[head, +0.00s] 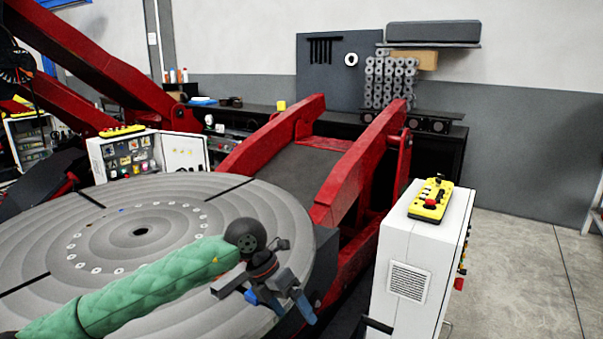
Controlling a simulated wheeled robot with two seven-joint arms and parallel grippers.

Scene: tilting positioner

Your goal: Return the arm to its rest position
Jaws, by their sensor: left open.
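My left arm, in a green quilted sleeve, reaches in from the bottom left across the round grey positioner table (100,220). My left gripper (280,305) is open and empty, with its blue-tipped fingers pointing down near the table's right rim. Whether it touches the table cannot be told. The table has a centre hole and a ring of small holes. The red tilting frame (345,185) rises behind the table. My right gripper is not in view.
A white control cabinet (415,270) with a yellow pendant (431,199) on top stands close on the right. Another white control box (125,158) stands behind the table. A dark workbench (445,150) runs along the wall.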

